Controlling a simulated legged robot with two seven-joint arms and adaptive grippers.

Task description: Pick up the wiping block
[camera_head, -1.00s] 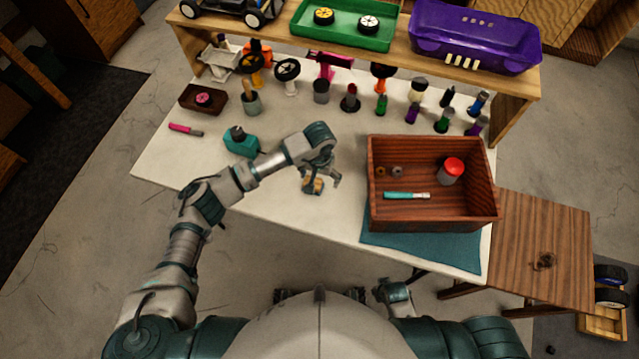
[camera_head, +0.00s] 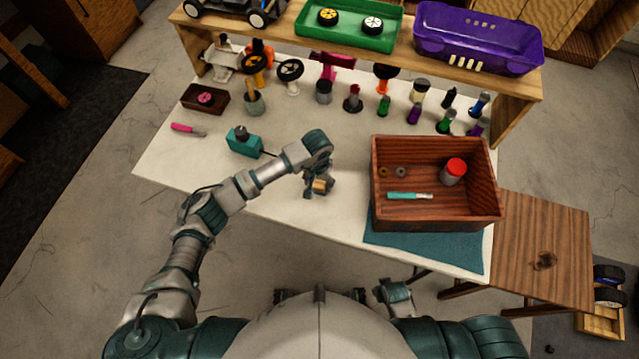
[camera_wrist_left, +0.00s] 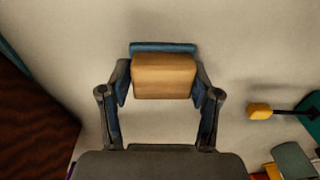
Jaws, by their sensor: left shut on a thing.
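The wiping block (camera_wrist_left: 164,74) is a tan wooden block with a blue layer along its far side in the left wrist view. My left gripper (camera_wrist_left: 160,90) is shut on it, with one finger against each side. In the head view my left gripper (camera_head: 317,190) holds the small tan block (camera_head: 321,185) over the white table, left of the wooden box. The fingers partly hide the block there. I cannot tell whether it touches the table.
The wooden box (camera_head: 376,200) holds a red-capped jar (camera_head: 453,171), a teal-handled tool (camera_head: 409,196) and small rings. It stands partly on a teal cloth (camera_head: 430,250). A teal box-shaped item (camera_head: 245,143) is left of my gripper. Several tools stand along the back; the front-left table is clear.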

